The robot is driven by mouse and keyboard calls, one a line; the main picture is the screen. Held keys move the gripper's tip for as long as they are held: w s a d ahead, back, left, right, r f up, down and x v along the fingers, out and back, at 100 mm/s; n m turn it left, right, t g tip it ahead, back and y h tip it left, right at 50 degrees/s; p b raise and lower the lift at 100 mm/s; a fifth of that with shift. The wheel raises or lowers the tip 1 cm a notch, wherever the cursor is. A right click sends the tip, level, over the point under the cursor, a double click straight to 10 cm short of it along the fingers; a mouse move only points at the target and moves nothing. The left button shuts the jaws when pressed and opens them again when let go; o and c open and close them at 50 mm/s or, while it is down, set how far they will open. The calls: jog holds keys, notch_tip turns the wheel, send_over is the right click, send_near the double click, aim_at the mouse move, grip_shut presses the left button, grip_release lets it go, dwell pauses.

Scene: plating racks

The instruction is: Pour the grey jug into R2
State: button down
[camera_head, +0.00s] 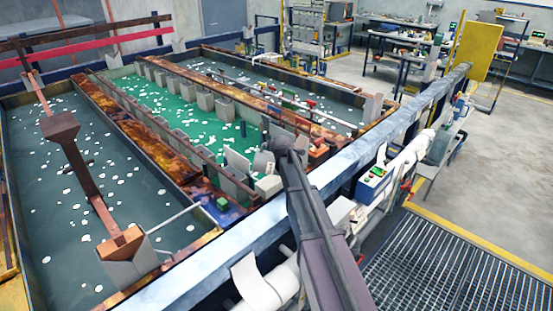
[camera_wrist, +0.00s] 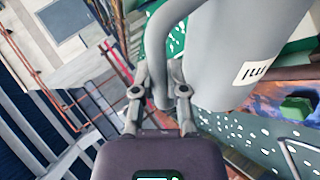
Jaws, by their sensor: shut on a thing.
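The grey jug (camera_wrist: 235,50) fills the upper right of the wrist view, with a white label on its side. My gripper (camera_wrist: 160,98) is shut on the jug's handle (camera_wrist: 158,45). Its contents and mouth are out of sight, and I cannot tell its tilt. In the head view my arm reaches over the front rail, and the gripper end is near the front end of the green tank (camera_head: 168,108). I cannot clearly separate the jug from the grey parts there. No R2 marking is legible, so I cannot tell which tank is R2.
A grey tank (camera_head: 55,215) with white floating pieces lies left of the green one, and another (camera_head: 290,103) lies right. Rusty walls (camera_head: 135,130) divide them. A pale front rail (camera_head: 335,180) runs below my arm. A copper-coloured bar (camera_head: 85,180) stands over the left tank.

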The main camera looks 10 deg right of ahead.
jog(key=shift+a, duration=0.1)
jog(key=shift+w+a+r+n+h+p, duration=0.1)
jog(key=shift+w+a+n+h+p, duration=0.15)
jog(key=shift+a, duration=0.2)
jog(key=shift+w+a+r+n+h+p, duration=0.15)
jog(key=shift+a+n+h, duration=0.1)
jog(key=shift+a+h, duration=0.15)
jog(key=shift+s+a, duration=0.1)
jog(key=shift+s, duration=0.1)
dwell(1.2)
jog(key=shift+s+d+r+m+y, duration=0.15)
jog(key=shift+d+m+y, duration=0.35)
jog(key=shift+d, duration=0.4)
jog(key=shift+s+d+m+y, duration=0.15)
jog(key=shift+d+m+y, duration=0.35)
jog(key=shift+d, duration=0.4)
jog(key=shift+d+b, duration=0.1)
jog(key=shift+b, duration=0.2)
jog(key=shift+d+y, duration=0.15)
jog(key=shift+y, duration=0.1)
jog(key=shift+s+d+r+m+t+y+b, duration=0.15)
jog(key=shift+d+m+t+y, duration=0.15)
jog(key=shift+d, duration=0.15)
jog(key=shift+s+d+r+m+t+y+b, duration=0.1)
jog(key=shift+d+m+t+y+b, duration=0.1)
jog(key=shift+d+m+y, duration=0.15)
jog(key=shift+s+d+r+m+t+y+b, duration=0.15)
jog(key=shift+d+m+t+y, duration=0.1)
jog(key=shift+d, duration=0.25)
